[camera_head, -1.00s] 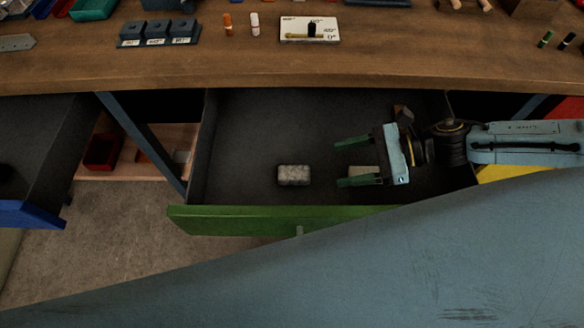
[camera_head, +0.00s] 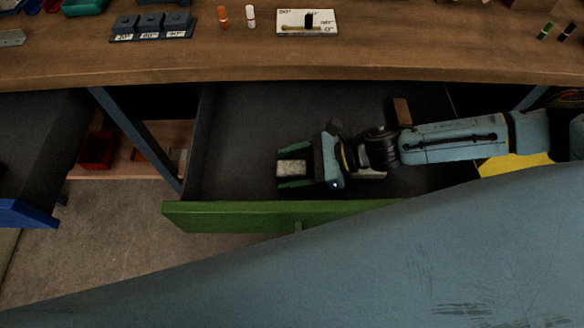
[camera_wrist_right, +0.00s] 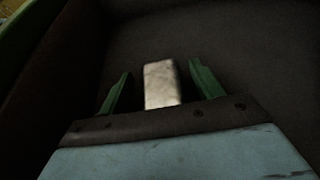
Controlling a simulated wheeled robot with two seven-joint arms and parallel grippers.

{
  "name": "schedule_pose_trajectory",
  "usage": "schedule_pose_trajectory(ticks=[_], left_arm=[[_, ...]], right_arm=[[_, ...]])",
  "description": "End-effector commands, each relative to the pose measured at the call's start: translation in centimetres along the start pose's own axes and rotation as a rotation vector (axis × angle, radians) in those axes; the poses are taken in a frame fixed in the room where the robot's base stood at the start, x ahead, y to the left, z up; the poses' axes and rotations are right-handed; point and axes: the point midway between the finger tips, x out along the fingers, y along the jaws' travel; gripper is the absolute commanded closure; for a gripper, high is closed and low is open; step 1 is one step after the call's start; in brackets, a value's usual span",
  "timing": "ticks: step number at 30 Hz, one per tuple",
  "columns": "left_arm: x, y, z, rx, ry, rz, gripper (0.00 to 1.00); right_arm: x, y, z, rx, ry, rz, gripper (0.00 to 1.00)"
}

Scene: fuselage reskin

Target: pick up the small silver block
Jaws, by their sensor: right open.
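The small silver block (camera_head: 291,168) lies on the floor of the open green-fronted drawer (camera_head: 250,110). My right gripper (camera_head: 281,168) is open in the drawer, with its two green fingers on either side of the block. In the right wrist view the block (camera_wrist_right: 161,84) stands between the open fingers of the right gripper (camera_wrist_right: 160,82), with a gap visible on each side. My left gripper is not in view.
A brown block (camera_head: 402,112) and a second pale block (camera_head: 372,173), mostly hidden by my arm, are in the same drawer. The wooden bench top (camera_head: 200,65) overhangs the drawer's back. A blue-fronted drawer (camera_head: 25,213) is open at left.

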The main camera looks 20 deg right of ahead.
Motion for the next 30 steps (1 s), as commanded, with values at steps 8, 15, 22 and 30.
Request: schedule_pose_trajectory(ticks=[8,15,22,30], left_arm=[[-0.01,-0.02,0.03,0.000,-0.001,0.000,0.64],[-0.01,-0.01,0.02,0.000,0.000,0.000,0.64],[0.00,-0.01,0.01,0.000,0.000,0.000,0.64],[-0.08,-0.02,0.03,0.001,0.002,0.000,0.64]], right_arm=[[-0.06,-0.02,0.01,0.000,0.000,-0.001,0.52],[-0.08,-0.01,0.00,0.001,0.000,0.000,0.83],[-0.07,-0.03,0.15,0.000,-0.003,0.000,0.99],[-0.20,-0.05,0.45,-0.001,-0.003,0.000,0.99]])
